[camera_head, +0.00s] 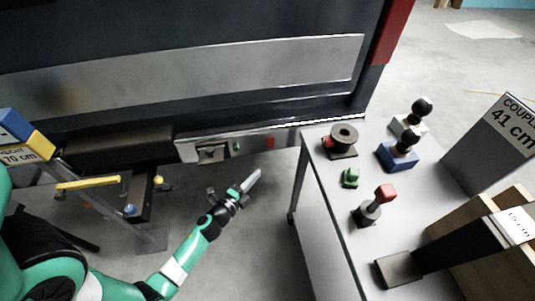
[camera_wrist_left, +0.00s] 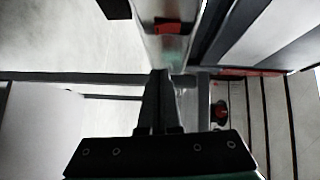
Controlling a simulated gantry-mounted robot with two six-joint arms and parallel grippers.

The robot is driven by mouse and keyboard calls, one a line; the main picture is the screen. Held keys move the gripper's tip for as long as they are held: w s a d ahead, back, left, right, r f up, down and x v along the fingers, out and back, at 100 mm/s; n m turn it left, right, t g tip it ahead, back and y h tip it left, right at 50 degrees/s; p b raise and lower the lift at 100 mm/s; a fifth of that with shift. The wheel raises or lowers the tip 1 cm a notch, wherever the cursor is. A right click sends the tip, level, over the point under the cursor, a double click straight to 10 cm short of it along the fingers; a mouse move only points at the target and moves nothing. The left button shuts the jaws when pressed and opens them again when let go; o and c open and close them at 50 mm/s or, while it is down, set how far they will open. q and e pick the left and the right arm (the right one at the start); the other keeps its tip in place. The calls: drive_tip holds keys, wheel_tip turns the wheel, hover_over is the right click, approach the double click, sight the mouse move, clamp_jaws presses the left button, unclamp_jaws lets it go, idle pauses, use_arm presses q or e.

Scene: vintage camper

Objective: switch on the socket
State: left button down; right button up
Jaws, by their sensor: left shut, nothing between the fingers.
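A silver bumper (camera_head: 305,134) runs low along the dark camper. On it sit a small metal fitting (camera_head: 212,153), a little green part (camera_head: 237,147) and a red part (camera_head: 270,143); I cannot tell for certain which is the socket or its switch. My left gripper (camera_head: 252,179) is below and in front of the bumper, apart from it, fingers shut and empty. In the left wrist view its closed fingers (camera_wrist_left: 159,75) point toward a metal strip bearing a red rectangular part (camera_wrist_left: 167,26). My right gripper is not in view.
A grey table (camera_head: 325,215) on the right holds a spool (camera_head: 343,137), a blue block with a black ball (camera_head: 398,152), a red-topped lever (camera_head: 385,194) and a green piece (camera_head: 350,178). A yellow-handled frame (camera_head: 88,184) stands left. The floor between is clear.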

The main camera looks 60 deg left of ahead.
use_arm(q)
drive_tip(key=b, duration=0.2)
approach(272, 147)
drive_tip(key=w+d, duration=0.1)
drive_tip(key=w, duration=0.3)
drive_tip(key=a, duration=0.1)
drive_tip(key=w+a, duration=0.1)
drive_tip(key=a+b, duration=0.1)
drive_tip(key=a, duration=0.1)
drive_tip(key=shift+w+f, duration=0.15)
drive_tip(key=shift+w, duration=0.1)
drive_tip(key=shift+d, duration=0.1)
drive_tip(key=shift+a+f, duration=0.2)
drive_tip(key=shift+a, duration=0.15)
drive_tip(key=shift+d, duration=0.1)
